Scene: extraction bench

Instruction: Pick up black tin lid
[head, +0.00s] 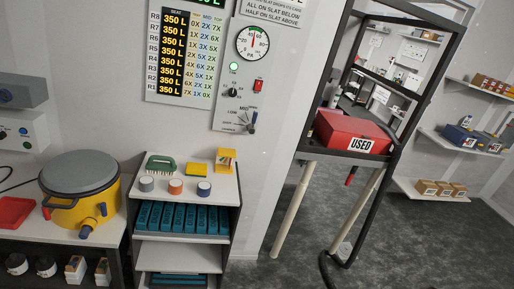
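No part of my gripper shows in this view. On top of the white shelf unit (216,178) stand three small round tins in a row. The left tin (147,184) has a dark grey top, the middle tin (175,187) is orange, and the right tin (204,188) is blue and white. Two dark round containers with pale labels, a left one (17,263) and a right one (46,267), stand on the low shelf at the bottom left. I cannot tell for sure which of these carries the black tin lid.
A green brush (160,164) and yellow items (225,160) lie behind the tins. A yellow pot (82,199) with a grey lid stands on the left bench, beside a red tray (14,212). A red box marked USED (350,131) sits in a black frame at right. Grey carpet (400,230) is open there.

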